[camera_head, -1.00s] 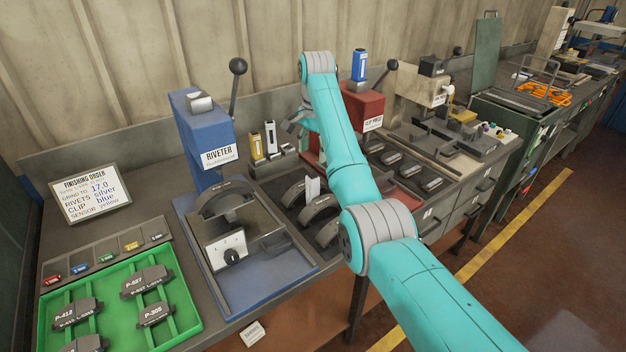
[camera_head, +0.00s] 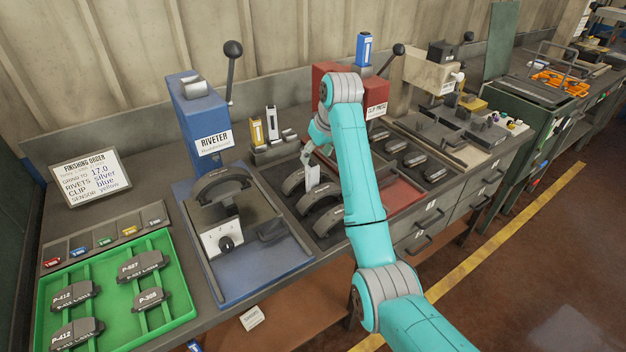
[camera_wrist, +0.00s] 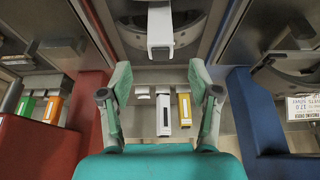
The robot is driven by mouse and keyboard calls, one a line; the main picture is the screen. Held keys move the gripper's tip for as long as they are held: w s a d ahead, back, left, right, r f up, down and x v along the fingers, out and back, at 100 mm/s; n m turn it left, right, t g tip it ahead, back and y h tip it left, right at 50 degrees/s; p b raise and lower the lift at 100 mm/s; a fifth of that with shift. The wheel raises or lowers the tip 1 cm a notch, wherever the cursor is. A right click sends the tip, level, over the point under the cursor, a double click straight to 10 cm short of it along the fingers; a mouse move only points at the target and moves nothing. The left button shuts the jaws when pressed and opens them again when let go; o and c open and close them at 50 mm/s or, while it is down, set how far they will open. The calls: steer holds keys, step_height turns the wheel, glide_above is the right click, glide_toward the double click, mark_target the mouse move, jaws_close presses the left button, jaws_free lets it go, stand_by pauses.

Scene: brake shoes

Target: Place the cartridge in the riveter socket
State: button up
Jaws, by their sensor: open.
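The riveter (camera_head: 205,118) is a blue machine at the back left of the bench, with a lever. A grey block (camera_head: 195,87) sits on its top; I cannot tell whether a cartridge is in it. A yellow cartridge (camera_head: 257,132) and a white-silver cartridge (camera_head: 272,122) stand upright in a dark rack between the riveter and the red clip press. The wrist view shows the white-silver cartridge (camera_wrist: 164,115) and the yellow one (camera_wrist: 185,108) beyond my gripper (camera_wrist: 160,80), which is open and empty. In the head view my gripper (camera_head: 318,142) is partly hidden by my arm.
The red clip press (camera_head: 328,82) stands close by, with a blue cartridge (camera_head: 363,50) on top. Brake shoes (camera_head: 318,196) and an upright white piece (camera_head: 311,175) lie below my gripper. A green tray (camera_head: 116,292) and order sign (camera_head: 90,184) are at left.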

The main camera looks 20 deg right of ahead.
mark_target(312, 163)
steer(key=x, duration=0.8)
steer(key=c, duration=1.2)
steer(key=shift+r, duration=0.1)
